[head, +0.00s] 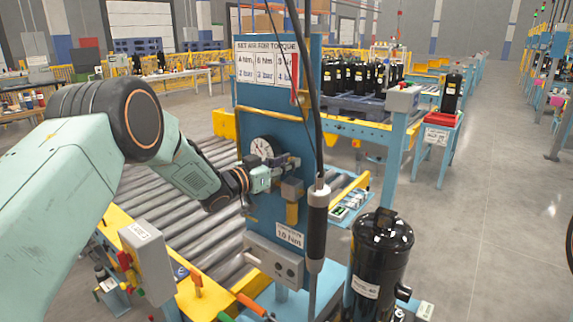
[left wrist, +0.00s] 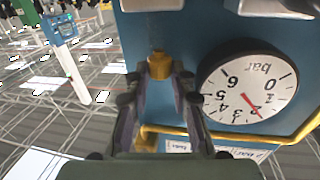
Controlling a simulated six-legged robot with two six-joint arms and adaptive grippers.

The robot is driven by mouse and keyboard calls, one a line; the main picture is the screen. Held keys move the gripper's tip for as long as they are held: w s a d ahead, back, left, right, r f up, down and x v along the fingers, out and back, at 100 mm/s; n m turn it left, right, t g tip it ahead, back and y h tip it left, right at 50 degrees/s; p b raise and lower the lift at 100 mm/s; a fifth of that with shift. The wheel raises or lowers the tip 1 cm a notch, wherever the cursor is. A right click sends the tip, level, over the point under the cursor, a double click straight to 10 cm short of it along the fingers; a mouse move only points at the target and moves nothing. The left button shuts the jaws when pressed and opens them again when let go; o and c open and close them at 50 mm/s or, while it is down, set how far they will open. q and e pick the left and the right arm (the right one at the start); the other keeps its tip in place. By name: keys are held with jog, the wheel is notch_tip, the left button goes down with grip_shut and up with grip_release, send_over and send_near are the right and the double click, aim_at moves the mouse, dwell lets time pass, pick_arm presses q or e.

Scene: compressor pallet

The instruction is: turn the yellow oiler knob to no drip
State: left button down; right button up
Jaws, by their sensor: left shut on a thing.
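The yellow oiler knob (left wrist: 160,66) shows in the left wrist view between the tips of my two fingers, in front of the blue panel. My left gripper (left wrist: 158,78) is shut on it, one finger at each side. In the head view my left gripper (head: 288,163) reaches in from the left to the fittings on the blue panel (head: 262,122), and its fingers hide the knob. A grey block with a yellowish part (head: 292,212) below it sits just under the gripper. My right gripper is not in view.
A round bar gauge (left wrist: 248,92) is right beside the gripper, its red needle near 2. A black cable with a dark cylindrical tool (head: 317,215) hangs in front of the panel. A black compressor (head: 379,260) stands at lower right. A grey roller conveyor (head: 205,225) runs behind.

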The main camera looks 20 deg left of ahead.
pick_arm(q)
jog(key=shift+r, duration=0.15)
jog(key=c, duration=1.4)
grip_release()
jog(key=shift+o, duration=1.3)
jog(key=shift+s+a, duration=0.1)
jog(key=v, duration=0.7)
jog(key=shift+s, duration=0.35)
jog(key=shift+a, duration=0.1)
